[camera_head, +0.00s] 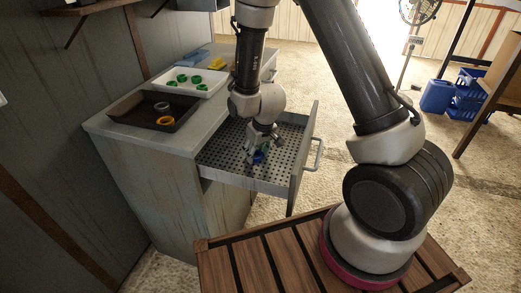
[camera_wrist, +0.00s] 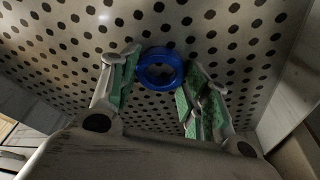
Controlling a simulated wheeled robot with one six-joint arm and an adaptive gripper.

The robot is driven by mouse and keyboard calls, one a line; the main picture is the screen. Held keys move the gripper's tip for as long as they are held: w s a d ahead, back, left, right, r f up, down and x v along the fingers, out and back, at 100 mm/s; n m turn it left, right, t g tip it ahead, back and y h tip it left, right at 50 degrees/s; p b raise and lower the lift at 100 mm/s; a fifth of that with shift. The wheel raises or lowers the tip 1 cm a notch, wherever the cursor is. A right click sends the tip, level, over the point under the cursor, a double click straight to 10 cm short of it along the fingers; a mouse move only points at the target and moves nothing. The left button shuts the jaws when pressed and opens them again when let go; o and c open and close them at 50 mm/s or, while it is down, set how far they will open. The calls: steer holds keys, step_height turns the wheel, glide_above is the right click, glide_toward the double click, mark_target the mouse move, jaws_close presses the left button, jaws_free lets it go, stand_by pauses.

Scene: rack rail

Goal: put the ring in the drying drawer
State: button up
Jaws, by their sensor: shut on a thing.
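The drying drawer (camera_head: 222,157) is pulled out of the grey cabinet and has a perforated metal floor and a handle on its front. My gripper (camera_head: 259,150) reaches down inside the drawer, over its floor. It is shut on a blue ring (camera_head: 260,157). In the wrist view the ring (camera_wrist: 160,53) sits between the green-padded fingertips of my gripper (camera_wrist: 160,66), with the holed floor (camera_wrist: 90,30) behind it. I cannot tell whether the ring touches the floor. The arm hides part of the drawer's back.
On the cabinet top, a dark tray (camera_head: 125,113) holds a grey ring (camera_head: 161,106) and an orange ring (camera_head: 165,121). A white tray (camera_head: 207,74) behind it holds several green rings. The drawer front (camera_head: 301,160) rises close right of my gripper. The drawer floor around it looks clear.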

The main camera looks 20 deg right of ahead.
mark_target(261, 163)
steer(key=o, duration=1)
steer(key=s+d+r+m, duration=0.1)
steer(key=s+d+r, duration=0.25)
steer(key=r, duration=0.55)
steer(key=s+d+r, duration=0.3)
steer(key=d+r, duration=0.1)
steer(key=r, duration=0.5)
steer(key=s+d+r+m, duration=0.1)
steer(key=s+d+r, duration=0.2)
steer(key=r, duration=0.5)
steer(key=s+d+r+m, duration=0.1)
steer(key=s+d+r, duration=0.2)
steer(key=s, duration=0.4)
steer(key=s+d+r+t+h, duration=0.1)
steer(key=s+d+r, duration=0.1)
steer(key=s+r, duration=0.3)
steer(key=s, duration=0.3)
steer(key=shift+d+r+m, duration=0.15)
steer(key=shift+d+m, duration=0.25)
steer(key=shift+w, duration=0.1)
